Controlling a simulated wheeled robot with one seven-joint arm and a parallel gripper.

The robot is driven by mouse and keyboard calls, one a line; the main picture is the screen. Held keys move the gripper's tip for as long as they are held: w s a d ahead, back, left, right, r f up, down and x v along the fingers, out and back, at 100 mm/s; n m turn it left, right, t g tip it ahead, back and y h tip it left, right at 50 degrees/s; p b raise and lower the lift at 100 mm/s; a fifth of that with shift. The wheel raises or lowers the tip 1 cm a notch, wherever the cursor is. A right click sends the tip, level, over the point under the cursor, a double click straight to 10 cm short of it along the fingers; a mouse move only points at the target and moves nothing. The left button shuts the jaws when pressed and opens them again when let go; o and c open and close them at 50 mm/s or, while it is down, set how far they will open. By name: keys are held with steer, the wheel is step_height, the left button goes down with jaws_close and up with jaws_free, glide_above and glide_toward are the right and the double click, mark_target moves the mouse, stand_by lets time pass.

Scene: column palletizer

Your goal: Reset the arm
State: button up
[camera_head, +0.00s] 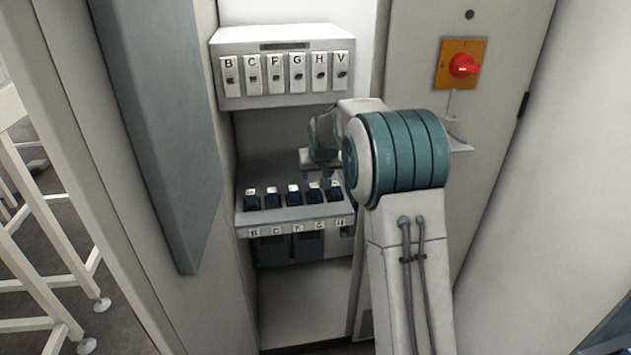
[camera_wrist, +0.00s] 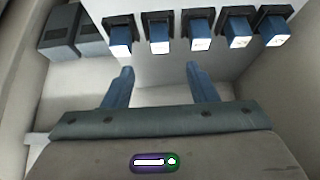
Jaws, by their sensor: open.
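My gripper (camera_wrist: 160,72) shows in the wrist view with its two blue fingers apart and nothing between them. In front of the fingers is a row of blue blocks in black holders (camera_wrist: 200,30), apart from the fingertips. In the head view my gripper (camera_head: 320,162) is small and partly hidden by my arm. It is above the right part of the lower shelf (camera_head: 290,215), near the right-hand blocks. The same blocks stand there in a row (camera_head: 270,197), with labels on the shelf's front edge; the rightmost label is partly hidden.
A white panel (camera_head: 285,45) with lettered switches is above the shelf. Right of it, a red rotary switch (camera_head: 463,65) sits on an orange plate on the cabinet door. A grey panel (camera_head: 155,110) stands at left. Two grey boxes (camera_wrist: 75,35) lie left of the blocks in the wrist view.

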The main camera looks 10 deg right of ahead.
steer(key=s+r+g+p, duration=0.1)
steer(key=s+r, duration=0.4)
steer(key=s, duration=0.4)
steer(key=s+r+g+p, duration=0.15)
steer(key=s+r, duration=0.25)
steer(key=s, duration=0.6)
steer(key=s+f+g+p, duration=0.1)
steer(key=s+p, duration=0.2)
steer(key=s, duration=2)
steer(key=c, duration=0.3)
steer(key=shift+c, duration=0.2)
